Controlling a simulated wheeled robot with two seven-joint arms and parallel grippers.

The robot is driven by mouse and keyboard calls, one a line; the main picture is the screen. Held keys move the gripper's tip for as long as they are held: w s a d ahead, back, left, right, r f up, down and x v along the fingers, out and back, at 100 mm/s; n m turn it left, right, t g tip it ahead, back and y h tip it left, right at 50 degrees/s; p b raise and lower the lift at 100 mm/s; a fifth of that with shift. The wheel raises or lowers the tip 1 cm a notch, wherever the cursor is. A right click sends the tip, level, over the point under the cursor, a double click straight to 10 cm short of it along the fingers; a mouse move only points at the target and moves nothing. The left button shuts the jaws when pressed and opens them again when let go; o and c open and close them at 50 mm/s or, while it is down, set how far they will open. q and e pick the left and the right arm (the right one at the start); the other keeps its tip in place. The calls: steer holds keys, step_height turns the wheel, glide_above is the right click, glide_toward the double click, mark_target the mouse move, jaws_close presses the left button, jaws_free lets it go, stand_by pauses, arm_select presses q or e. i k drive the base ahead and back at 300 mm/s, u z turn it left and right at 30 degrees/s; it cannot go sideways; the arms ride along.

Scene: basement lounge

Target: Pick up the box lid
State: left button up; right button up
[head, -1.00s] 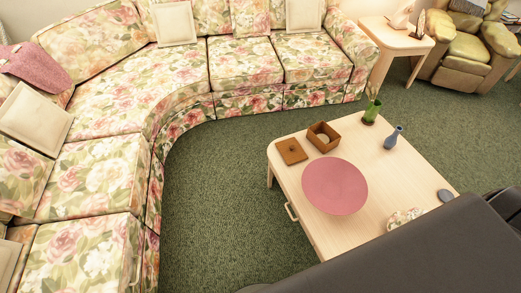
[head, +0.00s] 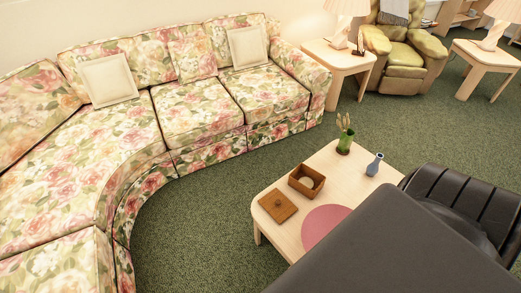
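The box lid (head: 278,205) is a flat brown wooden square with a small knob. It lies on the light wooden coffee table (head: 265,226), near the table's left corner. The open brown wooden box (head: 306,182) stands just behind it to the right, with something pale and round inside. Neither of my grippers shows in the head view, so nothing is seen touching the lid.
A green vase (head: 345,140) and a blue vase (head: 375,164) stand farther back. A floral sofa (head: 190,115) curves around the left; green carpet between is clear.

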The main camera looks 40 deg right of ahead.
mark_target(278, 204)
steer(key=i, duration=3.05)
steer(key=z, duration=5.25)
